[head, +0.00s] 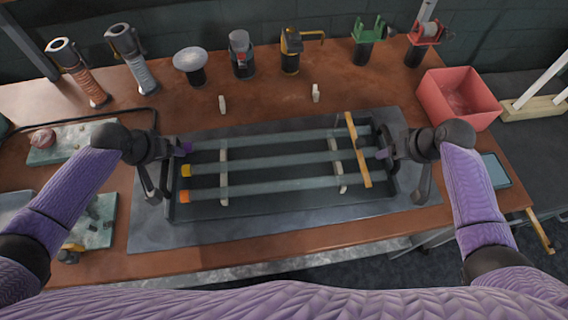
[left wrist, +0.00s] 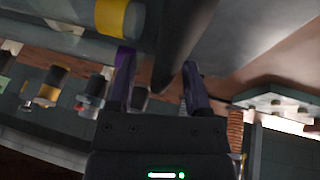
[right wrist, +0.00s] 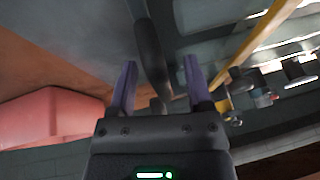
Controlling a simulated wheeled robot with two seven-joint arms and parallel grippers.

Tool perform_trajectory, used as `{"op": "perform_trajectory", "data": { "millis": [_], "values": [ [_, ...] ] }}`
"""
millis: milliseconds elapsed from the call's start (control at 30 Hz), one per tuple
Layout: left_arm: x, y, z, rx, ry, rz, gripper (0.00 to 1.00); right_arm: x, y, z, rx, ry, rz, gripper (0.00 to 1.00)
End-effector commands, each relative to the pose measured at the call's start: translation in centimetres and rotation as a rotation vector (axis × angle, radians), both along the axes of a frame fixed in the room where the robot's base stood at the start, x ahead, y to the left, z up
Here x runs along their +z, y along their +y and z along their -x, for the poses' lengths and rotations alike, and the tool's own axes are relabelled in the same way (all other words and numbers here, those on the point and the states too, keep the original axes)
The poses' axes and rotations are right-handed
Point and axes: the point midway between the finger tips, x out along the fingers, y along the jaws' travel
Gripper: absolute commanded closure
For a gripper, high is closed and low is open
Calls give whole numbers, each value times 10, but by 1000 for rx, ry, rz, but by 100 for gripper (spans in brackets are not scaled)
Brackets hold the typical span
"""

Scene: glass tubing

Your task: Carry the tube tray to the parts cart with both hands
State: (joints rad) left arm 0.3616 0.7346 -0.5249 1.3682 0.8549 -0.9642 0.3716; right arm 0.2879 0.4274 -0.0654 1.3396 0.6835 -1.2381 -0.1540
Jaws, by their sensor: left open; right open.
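The tube tray (head: 290,207) is a dark, shallow tray on a grey mat, with several long glass tubes (head: 283,161) lying across it. Tube ends at its left carry orange, yellow and purple colours. My left gripper (head: 176,152) is open at the tray's left end; my right gripper (head: 385,154) is open at its right end. In the left wrist view a dark bar runs between or just beyond the left fingers (left wrist: 157,85). In the right wrist view a dark bar (right wrist: 150,55) lies at the right fingers (right wrist: 160,80). I cannot clearly identify the parts cart.
A wooden strip (head: 358,150) lies across the tray's right part. A red bin (head: 458,97) stands right of the tray. Several tools and holders, including a white-topped one (head: 190,65), line the bench's back. A pale block (head: 75,143) lies at left. The front edge is bare.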

Motion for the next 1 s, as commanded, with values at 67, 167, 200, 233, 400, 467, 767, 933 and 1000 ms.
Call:
{"op": "perform_trajectory", "data": {
  "millis": [67,167,200,233,400,467,767,933,1000],
  "values": [
    [0,0,0,0,0,0,36,0,0,0,0,0,0,36],
    [0,0,0,1,0,0,53,0,0,0,0,0,0,53],
    [0,0,0,1,0,0,61,0,0,0,0,0,0,61],
    [0,0,0,1,0,0,68,0,0,0,0,0,0,68],
    [0,0,0,1,0,0,100,0,0,0,0,0,0,100],
    [0,0,0,1,0,0,100,0,0,0,0,0,0,100],
    [0,0,0,0,0,1,100,0,0,0,0,0,0,100],
    [1,0,0,-1,0,2,100,0,0,0,0,0,0,100],
    [1,0,0,-1,0,2,100,0,0,0,0,0,0,100]
  ]
}}
